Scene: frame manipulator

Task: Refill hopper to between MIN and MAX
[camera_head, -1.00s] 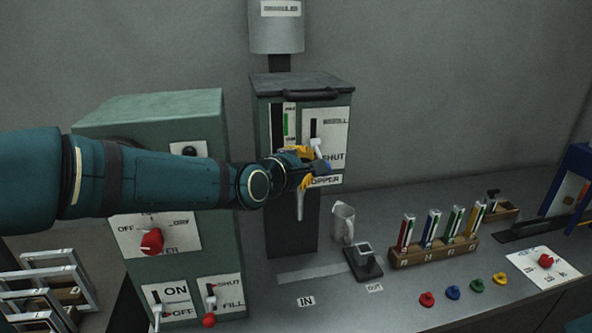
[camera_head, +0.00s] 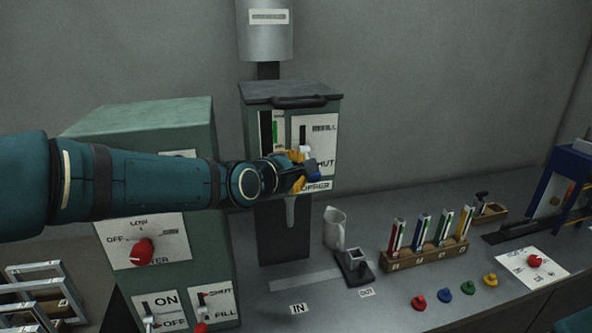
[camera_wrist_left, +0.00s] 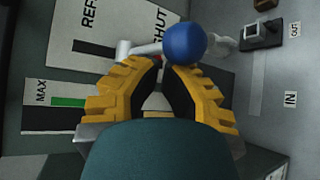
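My left gripper (camera_head: 303,171), with yellow fingers, is at the front of the green hopper (camera_head: 292,100). Its fingertips are close together at a white lever (camera_wrist_left: 140,49) with a blue ball knob (camera_wrist_left: 184,43). The knob also shows in the head view (camera_head: 312,169). I cannot tell whether the fingers grip the lever. The lever stands at the SHUT end of its slot (camera_wrist_left: 93,48); the REFILL end is clear. Beside it, the level gauge shows a green band (camera_wrist_left: 68,102) near the MAX mark (camera_wrist_left: 41,92); the lower gauge is partly hidden. My right gripper is not in view.
A green machine (camera_head: 140,120) with a red knob (camera_head: 142,251) stands left. A pale jug (camera_head: 335,229) and a dark stand (camera_head: 354,266) are right of the hopper. A wooden rack (camera_head: 428,256) holds coloured tubes; several coloured knobs lie in front.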

